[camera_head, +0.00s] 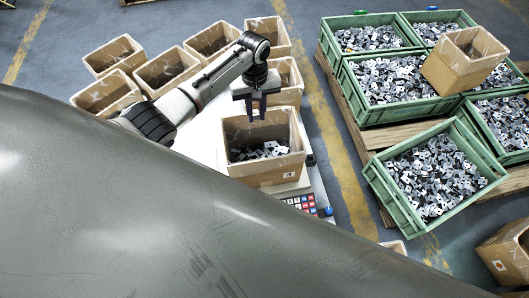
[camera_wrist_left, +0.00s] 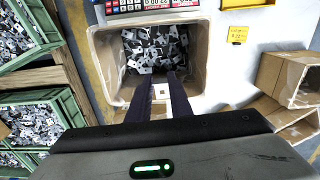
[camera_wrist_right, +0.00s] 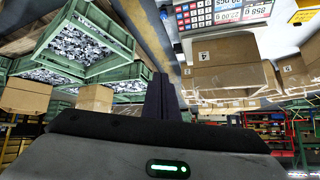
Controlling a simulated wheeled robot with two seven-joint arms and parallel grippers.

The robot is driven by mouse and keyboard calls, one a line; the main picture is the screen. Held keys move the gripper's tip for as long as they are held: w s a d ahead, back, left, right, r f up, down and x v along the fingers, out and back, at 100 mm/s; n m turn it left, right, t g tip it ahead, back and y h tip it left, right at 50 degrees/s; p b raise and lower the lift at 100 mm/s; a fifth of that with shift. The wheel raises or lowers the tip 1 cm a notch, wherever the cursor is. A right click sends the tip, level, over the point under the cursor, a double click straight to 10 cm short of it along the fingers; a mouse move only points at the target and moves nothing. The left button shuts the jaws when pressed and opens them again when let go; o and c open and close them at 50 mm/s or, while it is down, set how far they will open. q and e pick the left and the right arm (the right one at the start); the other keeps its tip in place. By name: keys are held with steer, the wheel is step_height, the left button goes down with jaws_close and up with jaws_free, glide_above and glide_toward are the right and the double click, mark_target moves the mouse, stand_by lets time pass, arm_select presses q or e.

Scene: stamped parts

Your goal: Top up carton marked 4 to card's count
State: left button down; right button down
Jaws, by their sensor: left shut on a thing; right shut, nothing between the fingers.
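A brown carton (camera_head: 264,163) with a heap of small stamped metal parts (camera_head: 262,151) stands on a white scale. It also shows in the left wrist view, where the parts (camera_wrist_left: 152,48) cover its floor. My left gripper (camera_head: 257,117) is over it, pointing down. In the left wrist view my left gripper (camera_wrist_left: 162,78) is shut, with a pale stamped part (camera_wrist_left: 160,92) at the fingers. My right gripper (camera_wrist_right: 162,88) is shut and empty.
A yellow card (camera_wrist_left: 238,34) is beside the carton, its print too small to read. The scale panel (camera_wrist_right: 222,14) has a lit readout. Several brown cartons stand behind. Green crates (camera_head: 432,180) full of parts are at right, one with a carton (camera_head: 462,62) on top.

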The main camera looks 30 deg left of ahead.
arm_select(q)
step_height(320, 180, down, 5)
steer(key=b, duration=0.5)
steer(key=shift+f, duration=0.15)
steer(key=c, duration=1.5)
jaws_free()
step_height(320, 180, up, 10)
steer(key=p, duration=0.2)
steer(key=shift+r+p, duration=0.25)
steer(key=shift+p, duration=0.1)
